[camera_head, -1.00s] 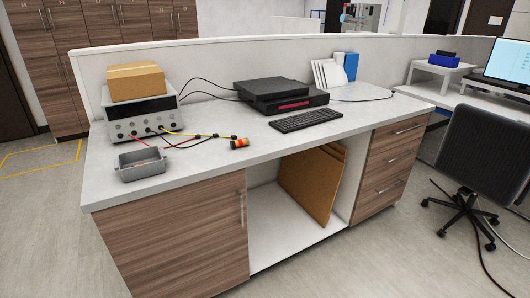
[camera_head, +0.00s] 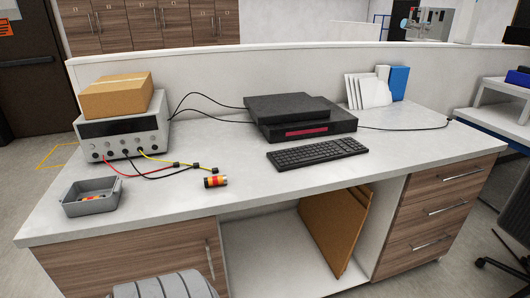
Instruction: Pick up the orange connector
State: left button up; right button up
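A grey open tray (camera_head: 90,209) stands at the desk's left front. A similar small orange and yellow piece (camera_head: 91,198) lies inside the tray, partly hidden by its wall. Neither gripper shows in the view.
A bench instrument (camera_head: 122,139) with a cardboard box (camera_head: 115,97) on top stands behind the tray, its red, black and yellow leads (camera_head: 160,172) running toward the connector. A keyboard (camera_head: 317,153) and black device (camera_head: 302,122) stand right. The desk in front of the connector is clear.

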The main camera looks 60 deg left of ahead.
aim_at(216, 181)
jog(key=u, duration=0.1)
jog(key=i, duration=1.1)
jog(key=u, duration=1.25)
jog(key=i, duration=0.75)
jog(key=u, duration=1)
jog(key=i, duration=0.2)
jog(key=u, duration=0.15)
